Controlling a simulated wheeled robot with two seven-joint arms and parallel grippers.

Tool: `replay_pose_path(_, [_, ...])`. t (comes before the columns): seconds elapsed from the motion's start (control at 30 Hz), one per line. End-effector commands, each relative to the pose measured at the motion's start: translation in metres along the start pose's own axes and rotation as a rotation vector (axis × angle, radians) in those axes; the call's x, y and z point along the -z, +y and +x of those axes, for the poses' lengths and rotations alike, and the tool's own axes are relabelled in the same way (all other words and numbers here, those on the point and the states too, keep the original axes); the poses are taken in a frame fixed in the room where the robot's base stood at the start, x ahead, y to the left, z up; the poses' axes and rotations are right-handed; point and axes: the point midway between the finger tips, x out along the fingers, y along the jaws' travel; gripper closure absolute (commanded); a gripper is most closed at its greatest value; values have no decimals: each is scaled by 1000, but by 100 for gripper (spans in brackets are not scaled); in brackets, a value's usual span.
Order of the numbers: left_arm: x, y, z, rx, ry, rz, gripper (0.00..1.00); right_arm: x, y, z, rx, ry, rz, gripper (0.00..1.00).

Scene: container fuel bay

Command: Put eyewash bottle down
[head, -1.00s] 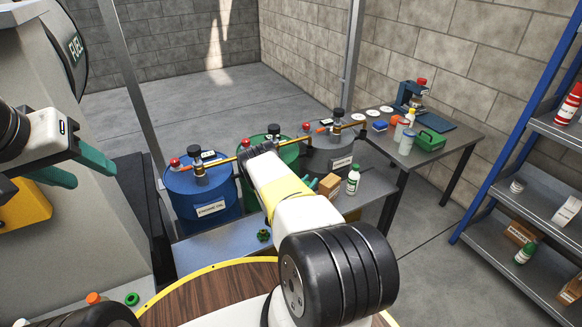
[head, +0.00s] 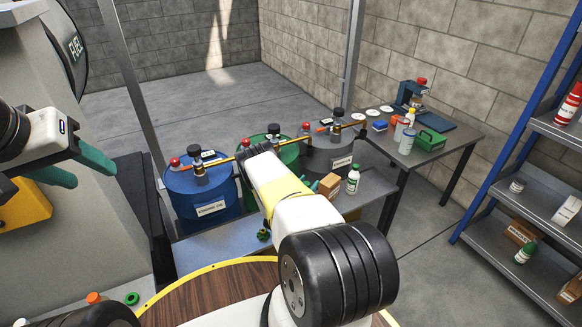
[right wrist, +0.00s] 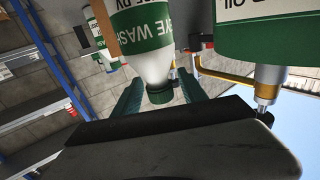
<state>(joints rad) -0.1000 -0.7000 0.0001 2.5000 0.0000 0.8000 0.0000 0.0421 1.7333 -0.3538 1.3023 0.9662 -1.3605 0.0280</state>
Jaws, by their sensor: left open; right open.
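The eyewash bottle (right wrist: 148,45), white with a green label and green cap, fills the upper middle of the right wrist view, which is upside down. The cap and neck lie between the teal fingers of my right gripper (right wrist: 160,82), which are open and apart. Its base is out of frame, so I cannot see what it rests on. In the head view my right arm hides this bottle; only a bit of teal finger (head: 315,186) shows. My left gripper (head: 93,178) is open and empty at the left, away from the bench.
A grey bench (head: 370,196) holds a brown box (head: 330,187) and another white bottle with a green cap (head: 353,180), close beside my right gripper. Blue (head: 203,192), green (head: 285,150) and grey (head: 325,158) drums stand behind. A blue-framed shelf (head: 490,180) is at right.

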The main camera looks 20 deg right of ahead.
Motion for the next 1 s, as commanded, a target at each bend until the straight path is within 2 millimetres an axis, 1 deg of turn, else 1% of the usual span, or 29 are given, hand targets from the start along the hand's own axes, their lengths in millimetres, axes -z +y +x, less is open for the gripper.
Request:
replay_pose_path(0.03, [0, 0, 0, 0, 0, 0, 50, -1, -1, -10, 2, -3, -1, 50])
replay_pose_path(0.3, [0, 0, 0, 0, 0, 0, 50, 0, -1, -68, 2, -3, -2, 50])
replay_pose_path(0.43, [0, 0, 0, 0, 0, 0, 50, 0, 0, -91, 2, -2, -2, 50])
replay_pose_path(0.57, [0, 0, 0, 0, 0, 0, 50, 0, 0, -104, 0, -2, -1, 50])
replay_pose_path(0.67, [0, 0, 0, 0, 0, 0, 50, 4, -5, -106, 2, -11, 10, 50])
replay_pose_path(0.77, [0, 0, 0, 0, 0, 0, 50, 20, -22, -96, 10, -56, 43, 50])
replay_pose_path(0.87, [0, 0, 0, 0, 0, 0, 50, 49, -53, -80, 33, -146, 101, 50])
replay_pose_path(0.9, [0, 0, 0, 0, 0, 0, 50, 64, -67, -75, 49, -190, 127, 50])
replay_pose_path(0.97, [0, 0, 0, 0, 0, 0, 50, 88, -88, -69, 78, -260, 163, 50])
replay_pose_path(1.0, [0, 0, 0, 0, 0, 0, 50, 105, -101, -66, 100, -307, 185, 50])
